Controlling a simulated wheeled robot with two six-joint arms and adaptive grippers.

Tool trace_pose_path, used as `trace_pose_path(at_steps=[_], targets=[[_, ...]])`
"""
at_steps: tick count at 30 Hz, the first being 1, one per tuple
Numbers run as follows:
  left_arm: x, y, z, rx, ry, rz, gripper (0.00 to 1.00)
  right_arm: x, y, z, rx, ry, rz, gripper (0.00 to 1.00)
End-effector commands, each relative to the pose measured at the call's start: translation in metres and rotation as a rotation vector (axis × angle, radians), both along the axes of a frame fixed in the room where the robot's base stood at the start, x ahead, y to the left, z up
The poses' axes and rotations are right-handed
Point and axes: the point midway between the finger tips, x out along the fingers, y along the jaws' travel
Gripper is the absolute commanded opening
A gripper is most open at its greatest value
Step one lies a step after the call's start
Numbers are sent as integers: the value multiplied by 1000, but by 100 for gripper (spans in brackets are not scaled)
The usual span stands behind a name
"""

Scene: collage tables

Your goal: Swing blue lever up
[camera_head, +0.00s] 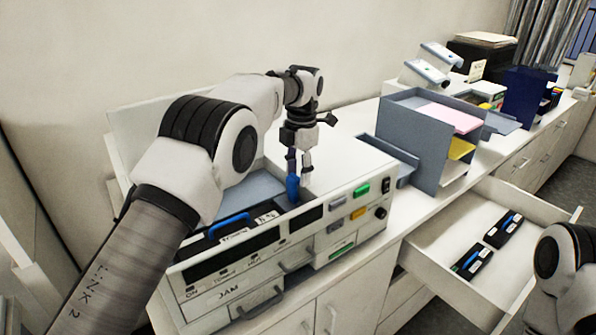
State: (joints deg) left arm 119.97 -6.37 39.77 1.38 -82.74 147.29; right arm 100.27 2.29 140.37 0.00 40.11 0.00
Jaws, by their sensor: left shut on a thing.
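A second blue part, a curved handle (230,224), lies along the machine's top front edge at left. Of my right arm only a link shows at the lower right, and its gripper is out of view.
The machine's front has several coloured buttons (358,213), a black knob (380,212) and small drawers. A grey paper sorter (405,133) stands close to its right. An open drawer (450,238) with dark items juts out at right.

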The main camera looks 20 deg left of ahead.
Motion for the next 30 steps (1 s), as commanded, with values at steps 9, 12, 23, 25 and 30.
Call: trace_pose_path(at_steps=[9,12,23,25,30], targets=[[-1,0,-2,-1,4,0,69,0,0,0,0,0,0,40],[-1,0,-1,0,3,0,69,0,0,0,0,0,0,40],[4,-3,53,-2,1,-1,69,0,0,0,0,0,0,40],[5,-3,59,-2,3,-1,69,0,0,0,0,0,0,40],[3,-3,70,-1,4,0,69,0,0,0,0,0,0,40]])
